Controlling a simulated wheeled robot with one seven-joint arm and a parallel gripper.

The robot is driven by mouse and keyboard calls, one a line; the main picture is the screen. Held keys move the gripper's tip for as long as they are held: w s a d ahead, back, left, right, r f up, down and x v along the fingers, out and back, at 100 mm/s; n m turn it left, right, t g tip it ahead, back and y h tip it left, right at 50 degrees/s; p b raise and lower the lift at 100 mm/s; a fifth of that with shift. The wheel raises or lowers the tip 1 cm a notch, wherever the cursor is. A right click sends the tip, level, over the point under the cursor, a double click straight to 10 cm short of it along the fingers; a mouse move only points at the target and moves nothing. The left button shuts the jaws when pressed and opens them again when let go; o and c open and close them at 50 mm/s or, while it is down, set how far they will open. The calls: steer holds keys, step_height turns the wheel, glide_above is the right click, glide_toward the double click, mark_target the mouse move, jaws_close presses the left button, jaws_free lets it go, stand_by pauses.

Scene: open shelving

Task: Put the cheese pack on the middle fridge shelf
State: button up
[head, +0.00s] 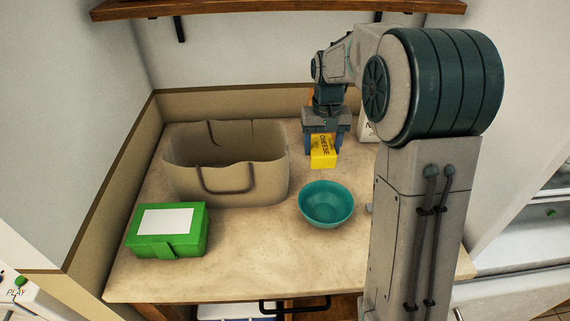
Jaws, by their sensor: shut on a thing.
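The cheese pack (323,157) is a small yellow box with dark "CHEESE" lettering. It is in the head view, over the back right part of the counter. My gripper (325,142) points down and is shut on the cheese pack from above. I cannot tell whether the pack's bottom touches the counter. My arm covers the area to the right of it. No middle fridge shelf can be made out for sure; a pale open unit (552,205) shows partly at the right edge, behind my arm.
A beige bag (185,185) with dark handles stands left of the cheese pack. A teal bowl (326,207) is in front of it. A green box (168,245) with a white label sits at the front left. A wooden shelf (280,9) hangs above. The counter's front middle is clear.

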steer(key=shift+w+f, duration=0.1)
steer(key=shift+w, duration=0.25)
step_height(320, 180, down, 10)
steer(key=shift+r+p, duration=0.15)
steer(key=shift+p, duration=0.2)
steer(key=o, duration=1.1)
